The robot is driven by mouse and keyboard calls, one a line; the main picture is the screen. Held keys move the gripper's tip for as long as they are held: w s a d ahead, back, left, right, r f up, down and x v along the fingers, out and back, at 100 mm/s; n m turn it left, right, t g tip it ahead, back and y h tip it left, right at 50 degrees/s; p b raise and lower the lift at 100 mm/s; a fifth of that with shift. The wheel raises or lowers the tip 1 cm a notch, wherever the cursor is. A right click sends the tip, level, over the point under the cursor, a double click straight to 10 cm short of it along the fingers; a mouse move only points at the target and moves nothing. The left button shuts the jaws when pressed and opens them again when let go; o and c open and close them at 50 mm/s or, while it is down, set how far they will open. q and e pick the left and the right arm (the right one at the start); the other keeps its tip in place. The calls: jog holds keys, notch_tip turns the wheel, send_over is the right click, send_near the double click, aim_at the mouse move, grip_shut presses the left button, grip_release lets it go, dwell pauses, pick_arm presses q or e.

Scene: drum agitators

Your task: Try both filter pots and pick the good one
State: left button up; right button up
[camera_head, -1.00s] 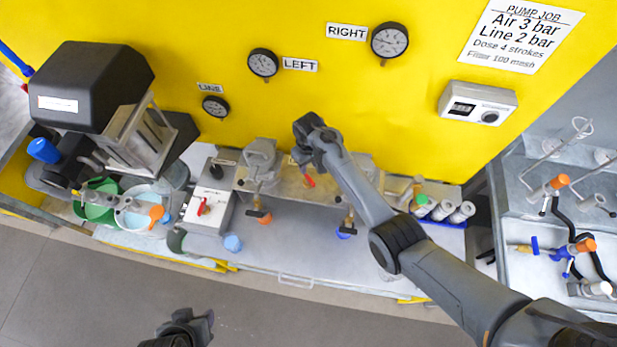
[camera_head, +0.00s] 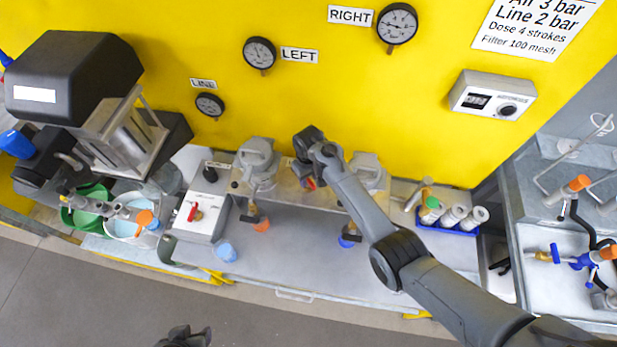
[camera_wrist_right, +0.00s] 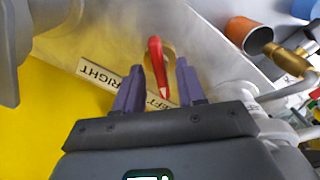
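Two grey filter pots, the left (camera_head: 258,165) and the right (camera_head: 368,172), stand on a metal bench panel in the head view. A red lever (camera_wrist_right: 157,65) sits between them, by a plate with LEFT and RIGHT lettering. My right gripper (camera_head: 306,182) is over this lever. In the wrist view its two purple fingers (camera_wrist_right: 159,90) are apart, one on each side of the red lever; I cannot tell whether they touch it. My left gripper (camera_head: 187,338) shows only partly at the bottom edge, its fingers unclear. The LEFT gauge (camera_head: 259,53) and RIGHT gauge (camera_head: 397,23) hang on the yellow wall.
A LINE gauge (camera_head: 210,105) is lower left. A blue tray (camera_head: 447,225) holds white cylinders. The bench front is mostly clear.

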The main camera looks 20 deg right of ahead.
jog(key=shift+c, duration=0.4)
grip_shut()
